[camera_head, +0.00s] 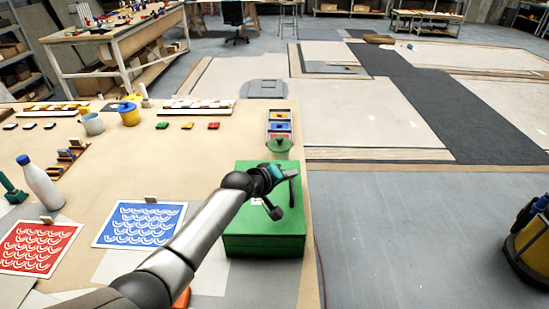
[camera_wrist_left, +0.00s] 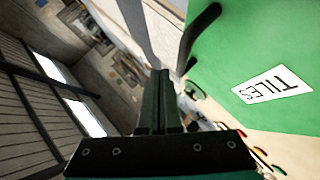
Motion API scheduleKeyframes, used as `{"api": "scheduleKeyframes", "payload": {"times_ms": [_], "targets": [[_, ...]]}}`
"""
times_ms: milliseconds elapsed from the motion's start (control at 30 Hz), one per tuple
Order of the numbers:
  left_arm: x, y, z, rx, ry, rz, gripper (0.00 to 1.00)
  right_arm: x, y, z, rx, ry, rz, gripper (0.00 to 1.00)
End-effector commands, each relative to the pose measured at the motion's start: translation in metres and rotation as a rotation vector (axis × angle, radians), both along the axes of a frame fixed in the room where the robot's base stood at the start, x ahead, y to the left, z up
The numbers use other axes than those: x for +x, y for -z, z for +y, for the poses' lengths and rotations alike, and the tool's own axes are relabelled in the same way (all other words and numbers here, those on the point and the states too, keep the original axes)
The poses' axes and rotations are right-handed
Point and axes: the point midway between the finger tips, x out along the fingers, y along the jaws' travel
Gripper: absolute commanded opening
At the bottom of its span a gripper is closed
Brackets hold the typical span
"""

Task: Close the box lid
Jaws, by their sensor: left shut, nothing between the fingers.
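The green box (camera_head: 262,246) stands on the right edge of the table. Its green lid (camera_head: 236,200) covers the top in the head view; my arm hides part of it, and I cannot tell whether it is fully down. In the left wrist view the lid (camera_wrist_left: 240,50) carries a white "TILES" label (camera_wrist_left: 272,85) and a dark handle (camera_wrist_left: 200,35). My left gripper (camera_head: 288,174) is over the lid's right part, near the handle. In the left wrist view its fingers (camera_wrist_left: 154,76) are together with nothing between them. My right gripper is not in view.
A tray with coloured pieces (camera_head: 279,115) stands behind the box. A blue patterned panel (camera_head: 140,224) and a red one (camera_head: 38,248) lie to the left, with a white bottle (camera_head: 41,184) nearby.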

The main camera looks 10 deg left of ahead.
Motion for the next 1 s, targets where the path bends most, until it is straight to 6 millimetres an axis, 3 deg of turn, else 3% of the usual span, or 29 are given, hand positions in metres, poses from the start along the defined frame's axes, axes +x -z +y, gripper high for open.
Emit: {"api": "scheduleKeyframes", "payload": {"times_ms": [33, 167, 700, 1000], "targets": [[0.001, -0.012, 0.000, 0.000, -0.001, -0.001, 0.00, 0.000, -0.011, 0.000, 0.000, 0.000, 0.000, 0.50], [0.002, -0.027, -0.001, -0.001, -0.001, 0.000, 0.00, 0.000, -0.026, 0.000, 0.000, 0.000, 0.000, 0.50], [-0.049, -0.070, 0.000, 0.000, 0.000, -0.002, 0.00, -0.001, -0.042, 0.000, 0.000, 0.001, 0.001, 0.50], [-0.067, -0.088, 0.001, 0.000, -0.001, -0.001, 0.00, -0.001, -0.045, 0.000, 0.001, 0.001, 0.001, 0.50]]}}
